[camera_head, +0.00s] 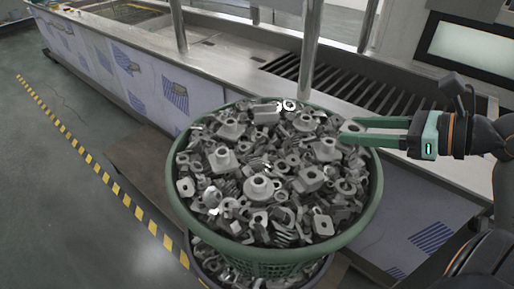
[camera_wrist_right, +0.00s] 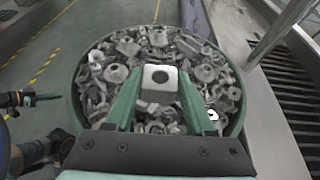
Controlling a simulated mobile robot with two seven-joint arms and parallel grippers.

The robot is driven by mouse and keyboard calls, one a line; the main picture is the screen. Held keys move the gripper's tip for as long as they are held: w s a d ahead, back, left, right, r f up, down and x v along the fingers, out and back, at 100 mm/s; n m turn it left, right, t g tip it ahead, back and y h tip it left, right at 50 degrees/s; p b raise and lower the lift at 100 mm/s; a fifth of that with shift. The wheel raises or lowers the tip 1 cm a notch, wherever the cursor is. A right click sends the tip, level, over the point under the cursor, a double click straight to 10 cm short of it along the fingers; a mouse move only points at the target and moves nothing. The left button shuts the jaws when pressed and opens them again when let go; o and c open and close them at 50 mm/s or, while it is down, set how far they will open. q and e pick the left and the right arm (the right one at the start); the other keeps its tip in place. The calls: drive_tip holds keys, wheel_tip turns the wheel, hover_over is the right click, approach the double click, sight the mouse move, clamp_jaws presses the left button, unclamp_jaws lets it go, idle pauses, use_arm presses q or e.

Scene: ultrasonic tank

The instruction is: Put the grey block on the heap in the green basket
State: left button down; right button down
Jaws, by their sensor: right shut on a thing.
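The green basket (camera_head: 368,215) is round and filled with a heap of grey metal parts (camera_head: 258,185). My right gripper (camera_head: 345,131) reaches in from the right over the basket's right rim. In the right wrist view, its green fingers (camera_wrist_right: 158,90) are shut on the grey block (camera_wrist_right: 159,77), a squarish piece with a round dark hole. The block is over the heap; I cannot tell whether it touches the parts below. My left gripper (camera_wrist_right: 42,97) shows at the left edge of the wrist view, outside the basket; its opening is unclear.
A long steel counter (camera_head: 225,62) with upright posts (camera_head: 310,45) and a dark slatted grate (camera_head: 345,98) runs behind the basket. A screen (camera_head: 470,48) is at the upper right. Yellow-black tape (camera_head: 90,160) crosses the open floor at left.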

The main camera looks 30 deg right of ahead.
drive_tip(key=shift+w+r, duration=0.1)
drive_tip(key=shift+r, duration=0.15)
drive_tip(key=shift+w+f+m+h, duration=0.1)
drive_tip(key=shift+w+m+h, duration=0.2)
drive_tip(key=shift+w, duration=0.05)
drive_tip(key=x, duration=0.9)
hover_over(289, 158)
drive_tip(key=s, duration=0.1)
drive_tip(key=f, duration=0.4)
drive_tip(key=shift+d+f, duration=0.25)
drive_tip(key=shift+f, duration=0.05)
drive_tip(key=shift+w+a+f, duration=0.2)
drive_tip(key=shift+w+f, duration=0.3)
drive_tip(key=shift+f, duration=0.15)
use_arm(q)
drive_tip(key=shift+w+a+f, duration=0.25)
drive_tip(key=shift+f, duration=0.1)
use_arm(e)
drive_tip(key=shift+f, duration=1.5)
